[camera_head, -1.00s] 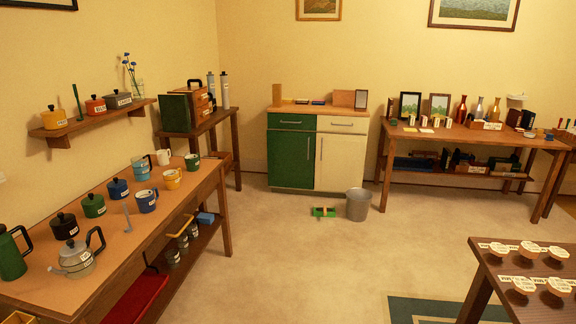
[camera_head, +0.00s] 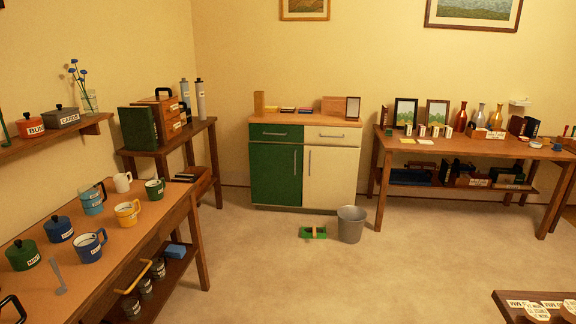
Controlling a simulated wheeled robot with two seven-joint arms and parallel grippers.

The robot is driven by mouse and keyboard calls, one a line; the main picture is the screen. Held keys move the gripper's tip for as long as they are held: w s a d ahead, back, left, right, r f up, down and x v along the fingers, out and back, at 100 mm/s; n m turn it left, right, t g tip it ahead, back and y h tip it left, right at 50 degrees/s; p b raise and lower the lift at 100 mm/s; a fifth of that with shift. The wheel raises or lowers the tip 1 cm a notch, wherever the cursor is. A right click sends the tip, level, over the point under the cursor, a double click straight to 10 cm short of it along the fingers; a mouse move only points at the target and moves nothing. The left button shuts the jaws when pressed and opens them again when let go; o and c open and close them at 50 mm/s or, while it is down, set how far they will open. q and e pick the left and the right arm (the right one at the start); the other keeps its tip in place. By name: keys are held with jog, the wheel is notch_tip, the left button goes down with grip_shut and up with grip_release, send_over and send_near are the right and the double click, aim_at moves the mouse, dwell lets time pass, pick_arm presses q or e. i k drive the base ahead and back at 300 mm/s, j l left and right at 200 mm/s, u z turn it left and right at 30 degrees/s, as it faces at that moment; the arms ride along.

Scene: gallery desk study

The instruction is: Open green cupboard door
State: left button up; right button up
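The cupboard stands against the far wall, with a wooden top (camera_head: 340,121). Its green door (camera_head: 273,177) is on the left half, below a green drawer (camera_head: 276,133), and is shut. A vertical metal handle (camera_head: 295,162) runs along the door's right side. A cream door (camera_head: 331,178) beside it is also shut. Neither of my grippers shows in the head view.
A grey bucket (camera_head: 351,225) and a green brush-like item (camera_head: 313,232) stand on the floor before the cupboard. A mug table (camera_head: 178,222) is at the left, a small side table (camera_head: 203,127) behind it. A long table (camera_head: 470,147) is at the right. The middle floor is open.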

aim_at(276, 170)
jog(key=i+z, duration=0.25)
jog(key=i, duration=2.15)
